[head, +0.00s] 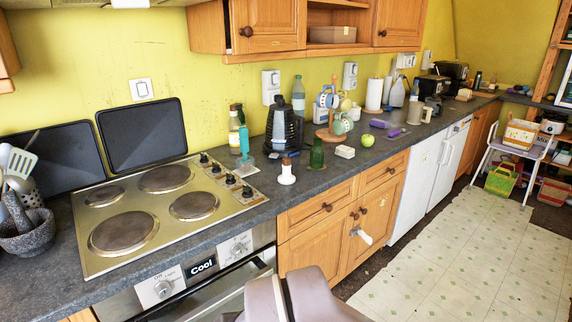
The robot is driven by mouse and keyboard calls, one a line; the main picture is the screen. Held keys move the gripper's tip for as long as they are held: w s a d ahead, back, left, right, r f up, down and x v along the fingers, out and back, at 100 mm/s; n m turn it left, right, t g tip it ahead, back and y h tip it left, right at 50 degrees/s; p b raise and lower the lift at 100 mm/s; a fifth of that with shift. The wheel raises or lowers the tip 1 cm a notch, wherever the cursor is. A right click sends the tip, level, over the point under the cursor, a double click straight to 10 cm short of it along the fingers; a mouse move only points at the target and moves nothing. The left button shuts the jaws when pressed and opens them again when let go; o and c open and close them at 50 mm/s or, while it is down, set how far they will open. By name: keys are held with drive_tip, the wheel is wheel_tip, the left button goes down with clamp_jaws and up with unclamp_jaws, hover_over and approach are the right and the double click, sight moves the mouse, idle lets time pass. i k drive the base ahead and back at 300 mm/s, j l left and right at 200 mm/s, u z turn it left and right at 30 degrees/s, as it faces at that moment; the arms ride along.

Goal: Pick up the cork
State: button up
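I cannot make out a cork with certainty. A small white object with a brown, cork-coloured top (287,163) stands upright near the counter's front edge, right of the hob; it is too small to tell whether the top is a cork. Pinkish-grey and dark parts of my own arm show at the bottom centre, in front of the oven and cupboards. My gripper's fingertips cannot be made out, and nothing on the counter is touched by my arm.
The hob (120,211) with its knobs lies left of the white object. A green bottle (317,153), a white block (345,152), a black appliance (284,129) and a teal-topped dispenser (245,150) stand close by. A green apple (367,140) lies farther right. The tiled floor (470,260) is clear.

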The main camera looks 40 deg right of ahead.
sight(286, 160)
drive_tip(key=z, duration=1.4)
